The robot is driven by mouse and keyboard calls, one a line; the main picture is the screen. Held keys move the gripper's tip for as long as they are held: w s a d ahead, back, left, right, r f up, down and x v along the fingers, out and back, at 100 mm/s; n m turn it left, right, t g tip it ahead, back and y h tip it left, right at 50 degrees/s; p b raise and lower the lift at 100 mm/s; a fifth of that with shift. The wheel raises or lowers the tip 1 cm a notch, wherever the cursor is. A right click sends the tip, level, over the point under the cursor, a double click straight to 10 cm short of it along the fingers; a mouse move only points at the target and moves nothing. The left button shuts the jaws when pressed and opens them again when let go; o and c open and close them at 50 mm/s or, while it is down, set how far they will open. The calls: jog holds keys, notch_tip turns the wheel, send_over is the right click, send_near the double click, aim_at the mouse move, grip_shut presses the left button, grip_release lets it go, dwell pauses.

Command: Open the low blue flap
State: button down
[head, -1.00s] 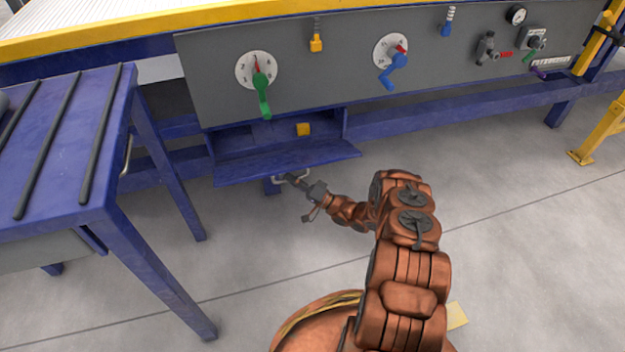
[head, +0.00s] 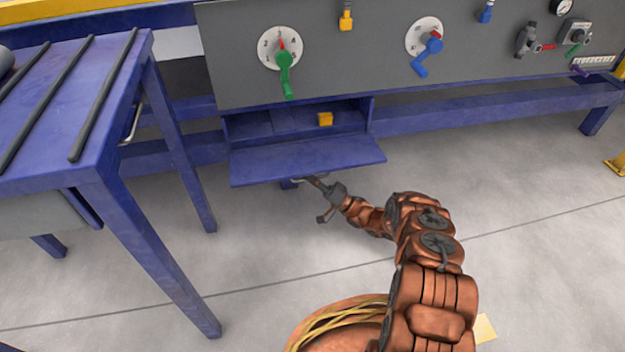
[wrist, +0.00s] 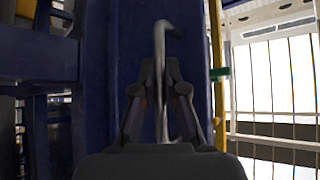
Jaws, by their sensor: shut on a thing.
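The low blue flap (head: 300,160) is tipped down and open below the grey panel, its face showing. Behind it the blue compartment (head: 262,124) is exposed, with a yellow block (head: 325,119) inside. My gripper (head: 322,184) is at the flap's lower front edge, shut on the flap's handle (head: 309,181). In the wrist view the grey handle bar (wrist: 160,90) runs between the fingers of my gripper (wrist: 160,75), against the dark blue flap surface (wrist: 105,70). The handle is partly hidden by the gripper in the head view.
A blue table (head: 75,110) with dark rails stands at the left, its leg near the flap. The grey panel (head: 350,60) above carries a green-handled dial (head: 284,62) and a blue-handled dial (head: 430,50).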

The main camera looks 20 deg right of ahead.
aim_at(311, 166)
jog(key=c, duration=1.2)
grip_release()
jog(key=shift+r, duration=0.15)
jog(key=shift+r, duration=4.85)
